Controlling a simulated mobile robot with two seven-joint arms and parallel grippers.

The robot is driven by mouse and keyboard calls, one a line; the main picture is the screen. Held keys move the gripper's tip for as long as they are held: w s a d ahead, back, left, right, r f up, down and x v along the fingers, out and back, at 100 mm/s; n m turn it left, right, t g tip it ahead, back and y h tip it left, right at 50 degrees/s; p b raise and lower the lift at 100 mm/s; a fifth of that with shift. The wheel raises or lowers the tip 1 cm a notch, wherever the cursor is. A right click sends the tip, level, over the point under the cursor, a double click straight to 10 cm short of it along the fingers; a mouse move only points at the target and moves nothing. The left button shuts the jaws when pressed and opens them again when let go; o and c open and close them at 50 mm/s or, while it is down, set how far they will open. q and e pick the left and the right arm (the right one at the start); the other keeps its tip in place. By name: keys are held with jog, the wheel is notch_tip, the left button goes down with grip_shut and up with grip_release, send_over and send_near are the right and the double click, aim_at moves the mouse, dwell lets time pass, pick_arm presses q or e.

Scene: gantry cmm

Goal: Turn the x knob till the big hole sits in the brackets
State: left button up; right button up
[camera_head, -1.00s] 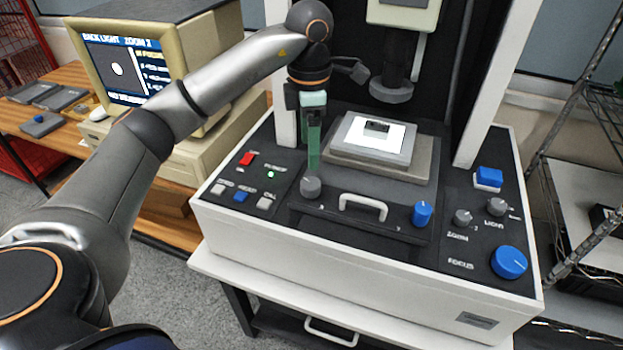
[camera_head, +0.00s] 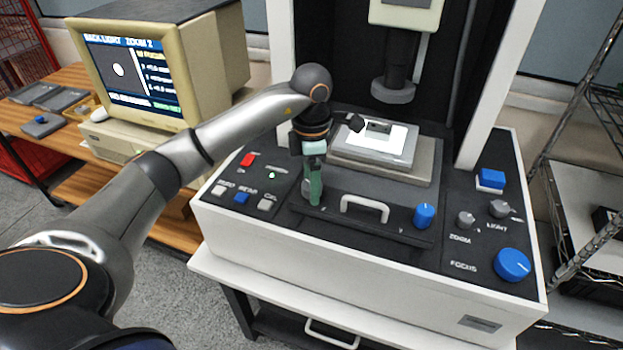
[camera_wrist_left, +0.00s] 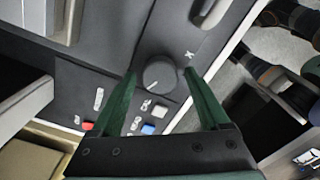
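The x knob (camera_wrist_left: 158,76) is a round grey knob with a white pointer line, on the dark panel. In the head view only part of it shows beside my left gripper (camera_head: 314,203), which comes down from above and partly hides it. In the left wrist view the two green fingers of my left gripper (camera_wrist_left: 159,78) stand apart, one on each side of the knob, with gaps visible. The monitor screen (camera_head: 146,91) shows a white round spot on a dark field. The brackets are too small to make out. My right gripper is not in view.
A bright stage plate (camera_head: 406,139) with a small dark block stands behind the handle (camera_head: 364,207). A blue knob (camera_head: 424,215) sits right of the handle. The big blue focus knob (camera_head: 512,265) is at the right. The red switch (camera_head: 248,160) and several buttons are left.

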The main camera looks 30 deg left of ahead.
pick_arm(q)
grip_shut()
dwell(0.4)
jog(key=m+b, duration=0.2)
jog(key=m, duration=0.3)
jog(key=shift+m, duration=0.3)
jog(key=m+b, duration=0.1)
jog(key=m, duration=0.5)
jog(key=shift+b, duration=0.35)
jog(key=m+b, duration=0.1)
jog(key=m, duration=0.5)
jog(key=shift+w+m, duration=0.1)
jog(key=shift+m, duration=0.3)
jog(key=m, duration=0.5)
jog(key=shift+b, duration=0.4)
jog(key=shift+m, duration=0.4)
